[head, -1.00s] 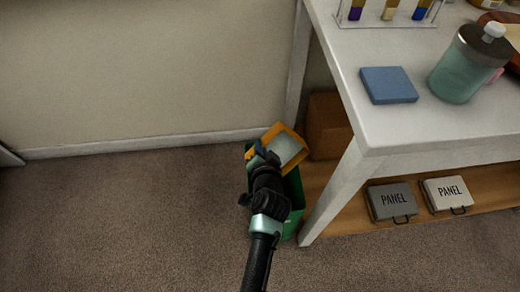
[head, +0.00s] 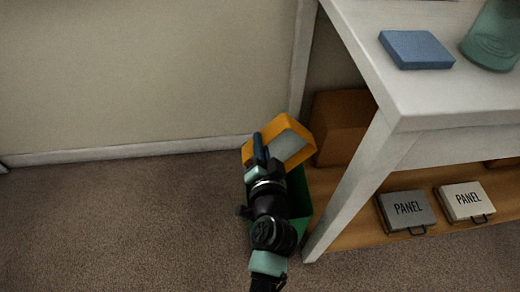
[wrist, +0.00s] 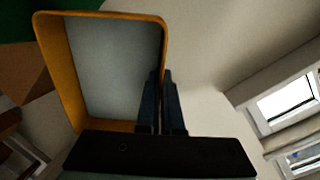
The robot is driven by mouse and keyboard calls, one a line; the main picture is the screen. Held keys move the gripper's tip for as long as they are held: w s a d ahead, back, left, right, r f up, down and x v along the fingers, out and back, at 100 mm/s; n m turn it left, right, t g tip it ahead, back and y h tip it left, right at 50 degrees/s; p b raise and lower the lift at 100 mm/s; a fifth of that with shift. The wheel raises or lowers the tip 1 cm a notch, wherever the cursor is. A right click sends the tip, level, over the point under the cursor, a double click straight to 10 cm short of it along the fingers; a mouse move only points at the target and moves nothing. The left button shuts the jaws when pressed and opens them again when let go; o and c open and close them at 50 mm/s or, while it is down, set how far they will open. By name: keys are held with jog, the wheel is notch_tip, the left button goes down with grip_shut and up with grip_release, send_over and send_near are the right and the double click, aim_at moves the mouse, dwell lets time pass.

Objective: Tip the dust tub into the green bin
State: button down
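The dust tub is a yellow-orange open box (head: 268,133) with a flat grey surface inside; I cannot tell whether that is dust or its bottom. It is tilted, with its open side facing the camera, above the far part of the green bin (head: 299,198). My gripper (head: 261,150) is shut on the tub's wall. The wrist view shows the tub (wrist: 60,70) at left, with its right wall between the two dark fingers (wrist: 160,98). My arm hides much of the bin and its inside.
A white table (head: 440,100) stands at right, its leg close beside the bin. It carries a blue block (head: 416,49) and a green jar (head: 494,38). A brown box (head: 340,125) and two panel cases (head: 407,210) are on the lower shelf. The carpet at left is clear.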

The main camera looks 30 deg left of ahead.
jog(key=shift+s+d+f+t+y+b, duration=0.2)
jog(key=shift+t+y+b, duration=0.45)
jog(key=shift+b, duration=3)
jog(key=shift+s+d+f+t+y+b, duration=0.2)
jog(key=shift+t+b, duration=0.7)
jog(key=shift+b, duration=2.7)
jog(key=shift+s+f+t+y+b, duration=0.2)
jog(key=shift+t+y+b, duration=0.5)
jog(key=shift+b, duration=2.95)
jog(key=shift+s+d+r+t+b, duration=0.1)
jog(key=shift+r+t+b, duration=0.2)
jog(key=shift+b, duration=0.7)
jog(key=shift+r+p, duration=0.1)
jog(key=shift+p, duration=0.25)
